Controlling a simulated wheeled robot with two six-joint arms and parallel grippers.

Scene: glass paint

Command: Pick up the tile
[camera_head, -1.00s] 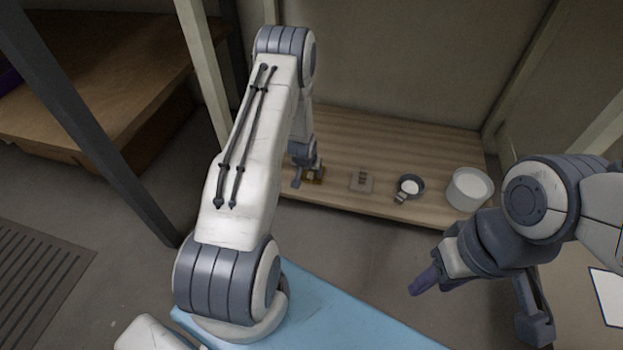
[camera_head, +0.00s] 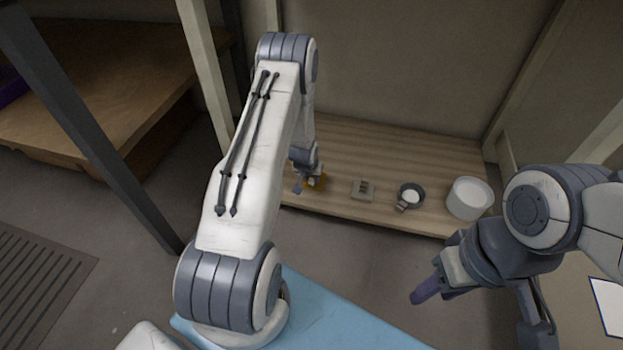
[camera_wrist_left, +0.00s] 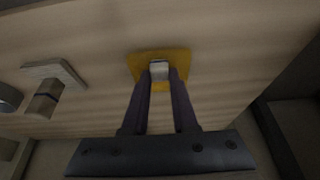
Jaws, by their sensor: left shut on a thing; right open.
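The tile is a small amber-yellow square at the left end of the wooden board in the head view (camera_head: 318,184). The left wrist view shows the tile (camera_wrist_left: 180,56) with a pale grey block at its middle. My left gripper (camera_wrist_left: 160,72) is shut, its two dark fingers on either side of that block. In the head view, my left gripper (camera_head: 304,184) partly hides the tile. I cannot tell whether the tile is clear of the board. My right gripper (camera_head: 425,290) is open and empty, away from the board at the lower right.
On the wooden board (camera_head: 400,140), right of the tile, stand a small grey stand (camera_head: 362,190), a dark dish with white contents (camera_head: 411,195) and a white tub (camera_head: 469,198). A light blue surface (camera_head: 350,318) lies in front. Upright posts flank the board.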

